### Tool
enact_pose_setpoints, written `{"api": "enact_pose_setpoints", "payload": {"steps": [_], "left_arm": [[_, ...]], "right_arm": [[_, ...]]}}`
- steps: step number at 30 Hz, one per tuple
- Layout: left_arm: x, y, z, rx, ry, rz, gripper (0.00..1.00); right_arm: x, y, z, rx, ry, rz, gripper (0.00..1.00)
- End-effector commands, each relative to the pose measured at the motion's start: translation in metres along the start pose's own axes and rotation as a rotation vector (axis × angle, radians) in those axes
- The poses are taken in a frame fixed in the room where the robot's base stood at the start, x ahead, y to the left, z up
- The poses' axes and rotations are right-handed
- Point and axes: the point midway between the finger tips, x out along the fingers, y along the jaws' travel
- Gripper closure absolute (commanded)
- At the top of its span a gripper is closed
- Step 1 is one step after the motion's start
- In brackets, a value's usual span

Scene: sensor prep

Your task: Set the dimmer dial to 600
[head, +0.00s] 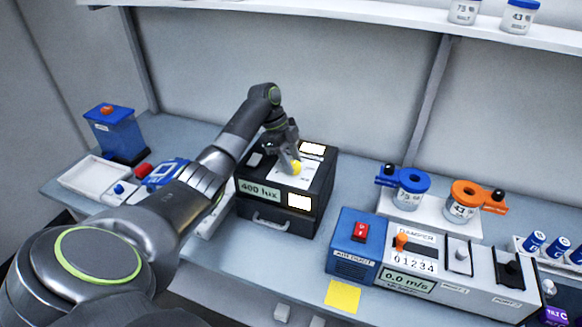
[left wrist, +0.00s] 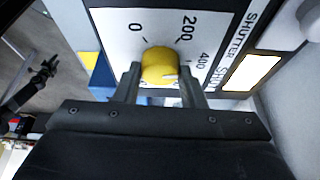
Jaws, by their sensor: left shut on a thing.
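The yellow dimmer dial (head: 296,167) is on the top of a black box (head: 275,219) whose green display (head: 259,190) reads 400 lux. My left gripper (head: 287,160) comes down from above and is shut on the dial. In the left wrist view the dial (left wrist: 160,66) sits between the fingers (left wrist: 160,80). The white plate around it shows 0, 200 and 400; no 600 label can be made out. A pale mark on the dial faces the lower right, roughly the 400 side. A small dark gripper, apparently my right (left wrist: 47,70), shows at the far left there; its jaws are too small to judge.
A blue-and-white damper unit (head: 410,262) with an orange slider stands to the right. Blue and orange holders with jars (head: 411,190) are behind it. A white tray (head: 95,176) and blue dispenser (head: 116,133) are at the left. A yellow note (head: 343,295) lies in front.

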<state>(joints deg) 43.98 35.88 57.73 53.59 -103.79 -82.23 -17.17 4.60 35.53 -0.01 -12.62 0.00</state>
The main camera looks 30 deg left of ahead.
Motion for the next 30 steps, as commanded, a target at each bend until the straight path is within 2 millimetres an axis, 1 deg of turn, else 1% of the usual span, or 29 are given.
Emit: {"api": "enact_pose_setpoints", "payload": {"steps": [1,3,7,11,15,21,30], "left_arm": [[0.005,-0.001,0.001,0.041,0.002,0.018,0.86],[0.005,-0.001,0.001,0.102,0.002,0.044,0.86],[0.005,-0.002,0.0,0.216,0.002,0.092,0.86],[0.004,-0.002,-0.001,0.331,0.002,0.141,0.86],[0.003,-0.003,-0.002,0.452,0.004,0.193,0.86],[0.002,-0.003,-0.003,0.626,0.004,0.267,0.86],[0.004,-0.004,-0.004,0.849,0.005,0.359,0.86]], "right_arm": [[0.011,-0.002,0.001,0.0,0.0,-0.001,0.64],[0.017,-0.003,0.002,0.001,0.0,-0.002,0.64],[0.028,-0.005,0.003,0.001,0.0,-0.003,0.64],[0.034,-0.005,0.004,0.001,0.0,-0.003,0.64],[0.035,-0.005,0.004,0.001,0.0,-0.003,0.64],[0.031,-0.005,0.004,0.001,0.0,-0.002,0.64],[0.028,-0.004,0.003,0.001,0.0,-0.002,0.64]]}}
